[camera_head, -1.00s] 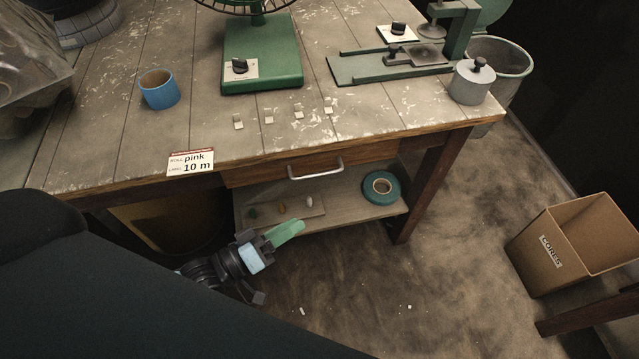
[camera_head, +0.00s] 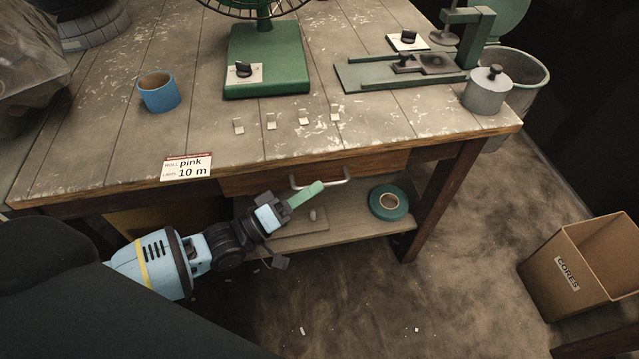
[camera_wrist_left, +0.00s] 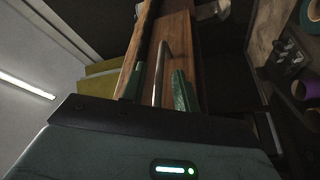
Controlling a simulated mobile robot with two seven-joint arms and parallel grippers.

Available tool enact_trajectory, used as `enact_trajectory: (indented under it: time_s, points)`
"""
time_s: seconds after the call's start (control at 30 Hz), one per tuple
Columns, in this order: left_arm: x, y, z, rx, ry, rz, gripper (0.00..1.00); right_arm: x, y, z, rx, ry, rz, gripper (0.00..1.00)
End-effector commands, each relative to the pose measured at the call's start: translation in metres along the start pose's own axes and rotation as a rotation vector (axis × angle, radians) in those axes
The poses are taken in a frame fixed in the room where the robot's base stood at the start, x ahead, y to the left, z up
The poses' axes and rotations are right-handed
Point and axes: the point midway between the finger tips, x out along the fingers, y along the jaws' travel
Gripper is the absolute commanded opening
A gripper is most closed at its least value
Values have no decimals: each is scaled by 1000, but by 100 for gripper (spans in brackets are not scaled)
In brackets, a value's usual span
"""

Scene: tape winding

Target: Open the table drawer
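The wooden drawer (camera_head: 378,163) sits under the table's front edge and looks closed. Its metal bar handle (camera_head: 338,181) is partly hidden by my left gripper (camera_head: 307,194), which is just in front of it. In the left wrist view, the drawer front (camera_wrist_left: 178,28) and the handle (camera_wrist_left: 160,68) show ahead. The two green fingers of the left gripper (camera_wrist_left: 158,92) are apart, with the handle bar lined up between them. I cannot tell whether they touch it. My right gripper is not in view.
A teal tape roll (camera_head: 376,205) lies on the lower shelf (camera_head: 345,225). A cores box (camera_head: 560,275) stands at right.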

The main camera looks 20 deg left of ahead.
Motion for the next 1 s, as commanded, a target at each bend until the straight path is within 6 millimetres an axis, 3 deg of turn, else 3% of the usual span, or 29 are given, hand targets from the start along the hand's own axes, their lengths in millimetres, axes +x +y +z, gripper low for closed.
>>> enact_trajectory:
  time_s: [0.2, 0.53, 0.8, 1.0]
  points:
    - [22, 0, 0, 0, 0, 0, 31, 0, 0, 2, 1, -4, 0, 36]
    - [26, 0, 0, 0, 0, 0, 31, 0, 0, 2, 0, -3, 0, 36]
    - [26, 0, 0, 0, 0, 0, 0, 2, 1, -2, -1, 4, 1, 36]
    - [26, 0, 0, 0, 0, -1, 0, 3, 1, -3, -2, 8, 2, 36]
